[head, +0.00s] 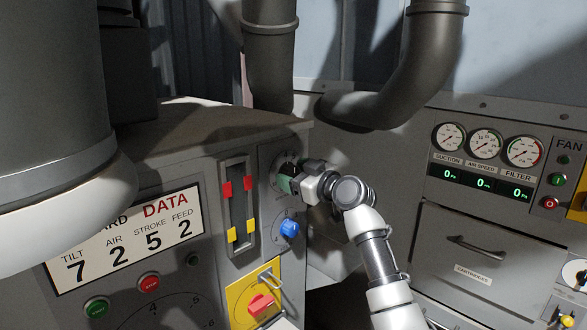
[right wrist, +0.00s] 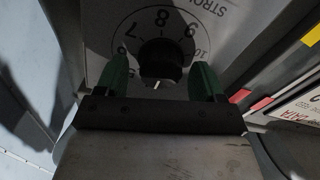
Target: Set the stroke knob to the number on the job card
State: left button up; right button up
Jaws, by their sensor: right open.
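The job card (head: 128,240) on the left front panel shows tilt 7, air 2, stroke 5, feed 2; part of its heading is hidden. A small white mark shows at the knob's lower edge. My right gripper (right wrist: 159,82) is open, its green fingers on either side of the knob; I cannot tell whether they touch it. My left gripper is not seen.
A blue knob (head: 290,228) sits just below the right gripper. A slider panel (head: 238,205) with red and yellow markers is to its left. A red switch (head: 261,304) on a yellow plate is lower down. Thick grey pipes (head: 268,60) stand behind.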

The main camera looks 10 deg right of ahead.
jog(key=shift+w+a, duration=0.2)
jog(key=shift+c, duration=0.3)
jog(key=c, duration=0.9)
jog(key=shift+m, duration=0.5)
jog(key=m, duration=0.2)
jog(key=shift+m, duration=0.3)
jog(key=shift+w+d+m+p, duration=0.1)
jog(key=shift+m+p, duration=0.45)
jog(key=shift+m, duration=1.75)
